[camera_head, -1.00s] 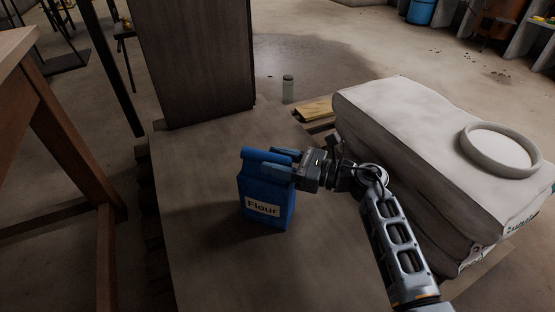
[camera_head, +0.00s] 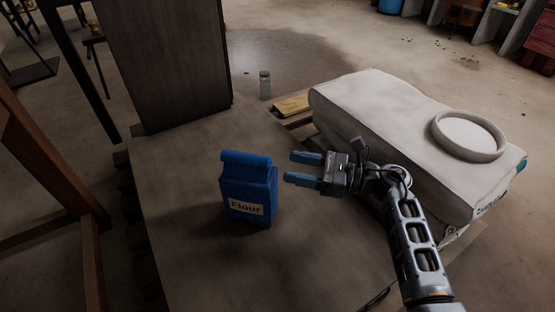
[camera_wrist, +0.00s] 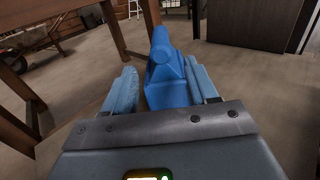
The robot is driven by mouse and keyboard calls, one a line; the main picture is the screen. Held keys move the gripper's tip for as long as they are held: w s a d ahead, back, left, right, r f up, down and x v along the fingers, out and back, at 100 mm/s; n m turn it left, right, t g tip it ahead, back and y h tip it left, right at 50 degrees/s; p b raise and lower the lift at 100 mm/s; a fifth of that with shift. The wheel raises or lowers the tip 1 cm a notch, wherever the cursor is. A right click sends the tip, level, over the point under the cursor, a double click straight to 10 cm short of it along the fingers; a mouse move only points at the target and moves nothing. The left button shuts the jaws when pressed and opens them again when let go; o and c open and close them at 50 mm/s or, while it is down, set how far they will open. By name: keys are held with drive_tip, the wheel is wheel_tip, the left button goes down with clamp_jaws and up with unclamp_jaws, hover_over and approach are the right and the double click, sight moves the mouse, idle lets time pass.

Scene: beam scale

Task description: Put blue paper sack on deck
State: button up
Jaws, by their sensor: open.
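The blue paper sack (camera_head: 248,190), labelled "Flour", stands upright on the wooden deck (camera_head: 190,250). My gripper (camera_head: 296,168) is open and empty just to the right of the sack, with its blue fingers pointing at it and a small gap between. In the wrist view the sack (camera_wrist: 165,75) shows ahead between the spread fingers of my gripper (camera_wrist: 165,90); its lower part is hidden by the gripper body.
A large white sack (camera_head: 390,115) with a round ring (camera_head: 468,135) on top lies to the right. A dark wooden cabinet (camera_head: 165,60) stands at the back of the deck. A small jar (camera_head: 265,85) is behind. A wooden table frame (camera_head: 50,170) is at left.

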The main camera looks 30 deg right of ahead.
drive_tip(key=shift+v, duration=1.05)
drive_tip(key=shift+a, duration=0.15)
drive_tip(key=s+a+r+m+t+h, duration=0.2)
drive_tip(key=s+a+m+t, duration=0.2)
drive_tip(key=s+m, duration=0.45)
drive_tip(key=s+a+r+m+t+h, duration=0.25)
drive_tip(key=s+a+m, duration=0.25)
drive_tip(key=s+m, duration=0.3)
drive_tip(key=s+r+m+g+h, duration=0.2)
drive_tip(key=s+m+h, duration=0.2)
drive_tip(key=s+m, duration=0.6)
drive_tip(key=s+r+m+g+h, duration=0.1)
drive_tip(key=s+m+h, duration=0.3)
drive_tip(key=s+m, duration=0.6)
drive_tip(key=shift+d+r+m+g, duration=0.4)
drive_tip(key=shift+m+g, duration=0.35)
drive_tip(key=shift+m, duration=3.5)
